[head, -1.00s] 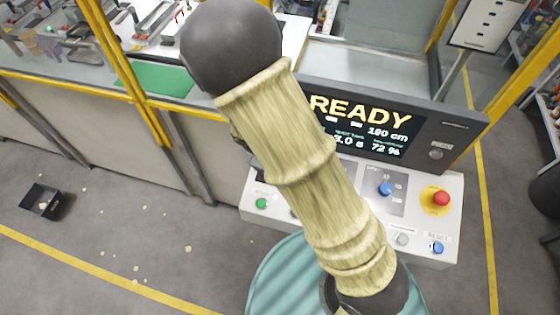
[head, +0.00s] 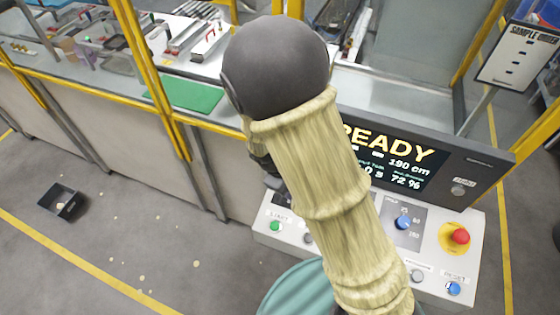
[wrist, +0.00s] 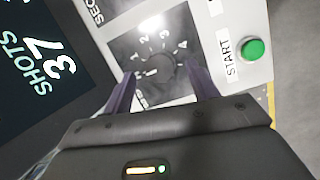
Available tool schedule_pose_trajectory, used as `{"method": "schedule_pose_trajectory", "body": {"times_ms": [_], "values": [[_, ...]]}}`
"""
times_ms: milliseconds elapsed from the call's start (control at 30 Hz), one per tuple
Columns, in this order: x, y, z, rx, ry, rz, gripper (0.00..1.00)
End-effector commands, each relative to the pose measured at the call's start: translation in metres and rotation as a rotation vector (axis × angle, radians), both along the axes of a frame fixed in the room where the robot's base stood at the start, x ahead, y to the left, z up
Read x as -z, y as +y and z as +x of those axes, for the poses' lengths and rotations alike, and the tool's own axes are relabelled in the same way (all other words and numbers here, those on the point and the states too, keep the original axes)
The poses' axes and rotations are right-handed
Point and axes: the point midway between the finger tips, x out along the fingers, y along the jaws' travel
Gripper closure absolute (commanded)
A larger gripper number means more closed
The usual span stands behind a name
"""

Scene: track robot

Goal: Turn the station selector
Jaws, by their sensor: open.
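The station selector (wrist: 160,68) is a dark round knob on a grey plate marked 1 to 4 in the wrist view. Glare and shade hide which number it points to. My gripper (wrist: 160,74) is open, with one purple finger on the left of the knob and one on the right. I cannot tell whether either finger touches it. In the head view my arm covers the selector and most of the gripper.
A green START button (wrist: 254,50) sits right of the selector plate. The console (head: 438,255) also carries a blue knob (head: 402,222), a red mushroom button (head: 460,236) and a blue RESET button (head: 453,288). A lit READY screen (head: 405,160) stands behind.

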Motion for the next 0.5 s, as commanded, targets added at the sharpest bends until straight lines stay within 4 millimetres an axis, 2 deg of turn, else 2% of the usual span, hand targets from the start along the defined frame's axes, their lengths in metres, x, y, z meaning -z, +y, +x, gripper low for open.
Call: {"method": "schedule_pose_trajectory", "body": {"times_ms": [500], "values": [[-0.085,0.032,-0.013,-0.002,-0.005,0.006,0.41]]}}
